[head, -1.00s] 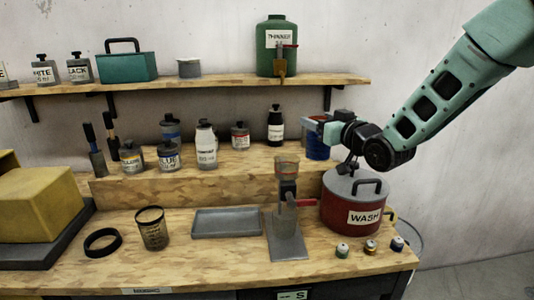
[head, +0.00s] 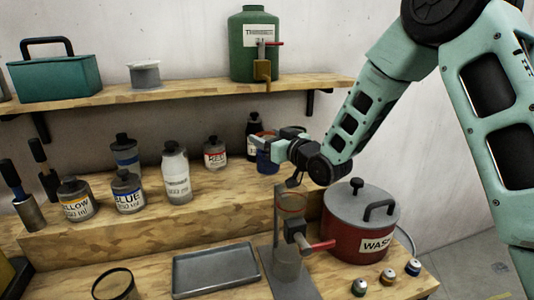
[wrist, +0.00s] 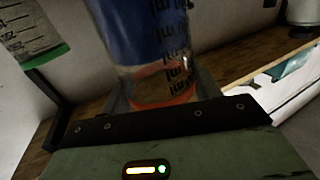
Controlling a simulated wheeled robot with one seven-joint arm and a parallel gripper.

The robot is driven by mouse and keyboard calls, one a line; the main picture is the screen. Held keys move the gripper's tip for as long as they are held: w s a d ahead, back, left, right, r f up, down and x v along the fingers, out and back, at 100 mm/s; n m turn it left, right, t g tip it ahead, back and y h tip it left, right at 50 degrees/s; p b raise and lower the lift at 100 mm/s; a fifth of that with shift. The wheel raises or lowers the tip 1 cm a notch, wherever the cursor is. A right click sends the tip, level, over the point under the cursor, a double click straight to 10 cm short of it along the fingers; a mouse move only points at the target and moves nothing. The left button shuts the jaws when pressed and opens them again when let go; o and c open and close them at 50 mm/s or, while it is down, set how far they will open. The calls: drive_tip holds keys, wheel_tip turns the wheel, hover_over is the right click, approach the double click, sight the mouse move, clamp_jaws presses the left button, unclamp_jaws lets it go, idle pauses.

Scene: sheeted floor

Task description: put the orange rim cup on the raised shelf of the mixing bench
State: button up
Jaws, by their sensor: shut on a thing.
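The orange rim cup (head: 265,158) is a clear cup with blue contents and an orange rim at its top. My gripper (head: 273,140) is shut on it near the rim. In the wrist view the cup (wrist: 150,45) sits between the two fingers, its blue side and dark graduations showing. In the head view it is over the right back part of the bench's raised shelf (head: 100,228), in front of a black bottle (head: 253,124). I cannot tell whether its base touches the wood. My fingers hide part of the cup.
A red WASH pot (head: 352,235) stands to the right of the raised shelf. Several paint bottles, including a RED one (head: 214,154), stand left of the cup. A wall shelf (head: 180,88) runs above.

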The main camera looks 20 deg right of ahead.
drive_tip(key=shift+f+p, duration=0.45)
drive_tip(key=shift+f, duration=1.7)
drive_tip(key=shift+f, duration=0.15)
drive_tip(key=o, duration=1.5)
drive_tip(key=shift+r, duration=0.2)
drive_tip(key=b+v, duration=0.3)
drive_tip(key=v, duration=0.9)
drive_tip(key=shift+f+b, duration=0.1)
drive_tip(key=shift+b, duration=0.25)
